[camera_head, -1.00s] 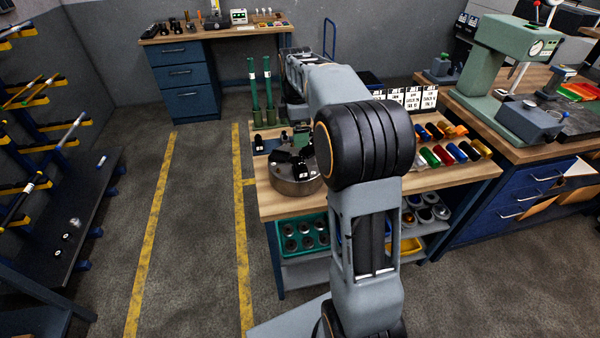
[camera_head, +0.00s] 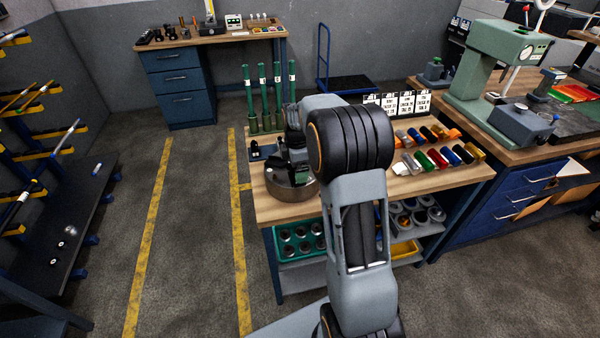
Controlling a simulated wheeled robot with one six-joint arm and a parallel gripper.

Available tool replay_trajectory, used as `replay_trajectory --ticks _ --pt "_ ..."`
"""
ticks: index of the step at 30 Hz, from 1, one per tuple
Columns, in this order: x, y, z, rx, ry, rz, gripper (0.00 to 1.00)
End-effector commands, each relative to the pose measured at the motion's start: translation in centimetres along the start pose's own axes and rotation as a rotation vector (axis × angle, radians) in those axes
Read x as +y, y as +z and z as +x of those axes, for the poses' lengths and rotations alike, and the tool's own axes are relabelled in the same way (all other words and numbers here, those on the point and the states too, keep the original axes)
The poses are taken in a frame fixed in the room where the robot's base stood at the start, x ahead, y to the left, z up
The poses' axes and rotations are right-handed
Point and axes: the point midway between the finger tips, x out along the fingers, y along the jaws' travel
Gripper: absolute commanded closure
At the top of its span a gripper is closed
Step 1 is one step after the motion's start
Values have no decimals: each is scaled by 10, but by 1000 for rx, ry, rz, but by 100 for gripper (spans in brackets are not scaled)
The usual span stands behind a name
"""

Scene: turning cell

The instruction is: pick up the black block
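A round grey metal chuck (camera_head: 287,190) sits at the left end of the wooden bench. My gripper (camera_head: 298,165) is now low over it, pointing down, and hides most of its top. Dark shapes at the gripper's tip blend with the chuck's black jaws, so I cannot tell whether it touches or holds one. A small black block (camera_head: 255,149) with a pale mark stands at the bench's left edge, apart from the gripper and left of it. The fingers are too small and dark to show their opening.
Several green upright cylinders (camera_head: 264,98) stand behind the chuck. Coloured cylinders (camera_head: 438,157) lie in rows on the right, before label cards (camera_head: 405,103). My arm crosses the bench's middle. A green crate (camera_head: 297,245) of round parts is on the shelf below.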

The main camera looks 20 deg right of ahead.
Motion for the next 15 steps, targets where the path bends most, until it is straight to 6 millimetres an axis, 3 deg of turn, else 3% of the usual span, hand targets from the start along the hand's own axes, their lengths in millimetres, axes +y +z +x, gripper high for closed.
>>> replay_trajectory --ticks 6,14,15 --pt "0 0 19 0 -1 0 4" --pt "0 0 20 0 1 -1 4" --pt "0 0 20 0 1 -1 8"
